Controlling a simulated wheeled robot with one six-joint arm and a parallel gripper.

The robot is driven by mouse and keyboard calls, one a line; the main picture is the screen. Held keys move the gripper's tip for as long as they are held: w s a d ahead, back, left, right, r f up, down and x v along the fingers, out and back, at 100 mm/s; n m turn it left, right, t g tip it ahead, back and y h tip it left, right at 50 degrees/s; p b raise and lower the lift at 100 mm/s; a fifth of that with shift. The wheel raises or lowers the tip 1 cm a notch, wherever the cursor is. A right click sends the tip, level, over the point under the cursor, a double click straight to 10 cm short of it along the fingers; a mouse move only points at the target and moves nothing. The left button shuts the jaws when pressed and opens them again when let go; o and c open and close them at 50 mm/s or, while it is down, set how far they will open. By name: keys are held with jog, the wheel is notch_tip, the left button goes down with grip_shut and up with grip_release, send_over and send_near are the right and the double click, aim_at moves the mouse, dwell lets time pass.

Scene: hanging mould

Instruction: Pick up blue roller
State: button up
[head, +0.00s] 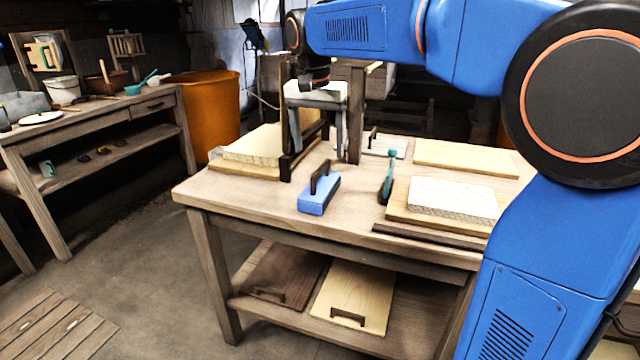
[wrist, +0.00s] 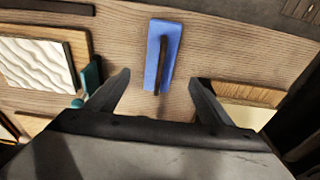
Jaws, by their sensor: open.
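The blue roller (head: 319,196) looks like a flat blue block with a dark upright handle along its top. It lies on the wooden table (head: 250,208) near the front edge. In the wrist view the blue roller (wrist: 172,50) lies ahead of my gripper (wrist: 160,82), in line with the gap between the fingers, its handle end reaching toward that gap. In the head view my gripper (head: 318,140) hangs over the table behind the blue roller. The fingers are spread, with nothing held between them.
A teal-handled tool (head: 387,180) stands right of the blue roller. A white textured slab on a board (head: 455,197) lies further right, and a pale slab stack (head: 256,146) lies left. A dark wooden frame (head: 357,115) rises behind. Bare tabletop surrounds the blue roller.

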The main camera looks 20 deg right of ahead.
aim_at(322, 183)
jog(key=f, duration=0.4)
jog(key=w+d+f, duration=0.1)
jog(key=f, duration=0.7)
jog(key=shift+w+d+f, duration=0.15)
jog(key=shift+w+f, duration=0.05)
jog(key=shift+w, duration=0.2)
jog(key=c, duration=1.1)
